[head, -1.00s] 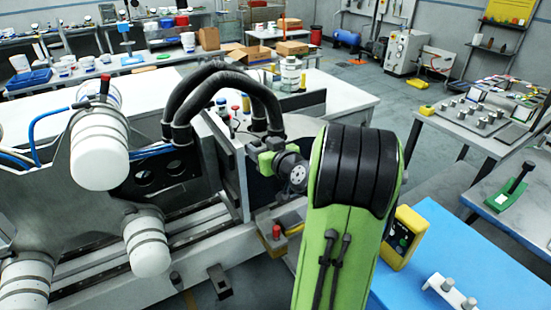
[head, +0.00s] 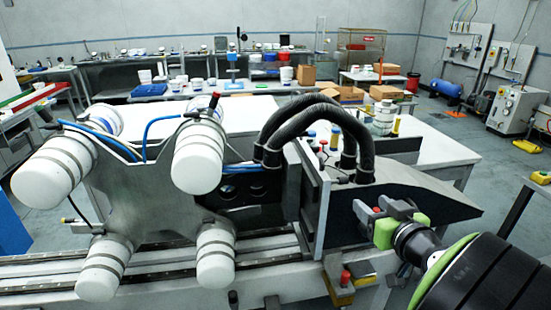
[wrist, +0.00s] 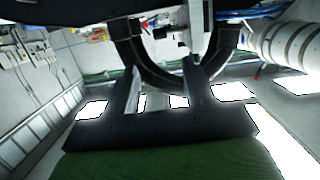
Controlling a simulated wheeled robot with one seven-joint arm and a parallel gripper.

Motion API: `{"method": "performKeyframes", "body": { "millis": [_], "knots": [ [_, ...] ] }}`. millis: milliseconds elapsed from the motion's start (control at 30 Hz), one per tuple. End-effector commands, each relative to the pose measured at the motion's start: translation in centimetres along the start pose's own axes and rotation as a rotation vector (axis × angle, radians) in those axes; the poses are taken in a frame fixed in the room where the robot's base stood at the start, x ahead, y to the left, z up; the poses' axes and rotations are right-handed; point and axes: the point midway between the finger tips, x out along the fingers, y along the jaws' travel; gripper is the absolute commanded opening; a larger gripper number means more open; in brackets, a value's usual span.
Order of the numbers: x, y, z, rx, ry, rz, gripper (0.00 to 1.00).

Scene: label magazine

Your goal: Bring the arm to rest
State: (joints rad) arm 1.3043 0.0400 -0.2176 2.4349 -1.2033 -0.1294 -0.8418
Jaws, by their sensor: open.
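My arm (head: 485,275) enters the head view at the lower right, its black and green links near the camera. My gripper (head: 373,208) is at its end, in front of the dark plate of the machine. In the wrist view my gripper's two fingers (wrist: 163,85) stand apart with nothing held between them. Whether the gripper touches the machine cannot be told from these views.
The machine's grey star-shaped plate (head: 165,190) carries several white cylinders, close on the left. Black hoses (head: 300,115) arch over the dark upright plate (head: 312,195) near my gripper. A white table (head: 440,150) stands behind. Open floor (head: 450,122) shows at the right.

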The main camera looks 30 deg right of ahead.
Motion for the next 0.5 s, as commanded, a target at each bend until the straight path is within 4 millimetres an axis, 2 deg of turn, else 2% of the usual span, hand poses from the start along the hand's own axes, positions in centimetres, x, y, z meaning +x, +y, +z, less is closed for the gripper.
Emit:
{"method": "performKeyframes", "body": {
  "millis": [133,200,267,367,400,500],
  "knots": [
    [0.1,-0.3,0.0,-0.002,-0.005,-0.008,0.53],
    [0.5,-2.0,0.2,-0.013,-0.036,-0.048,0.53],
    [0.8,-4.8,0.6,-0.03,-0.093,-0.113,0.53],
    [0.5,-11.5,2.1,-0.078,-0.253,-0.25,0.53],
    [-0.2,-13.9,3.0,-0.099,-0.326,-0.293,0.53],
    [-3.1,-18.8,4.9,-0.154,-0.5,-0.361,0.53]
  ]
}}
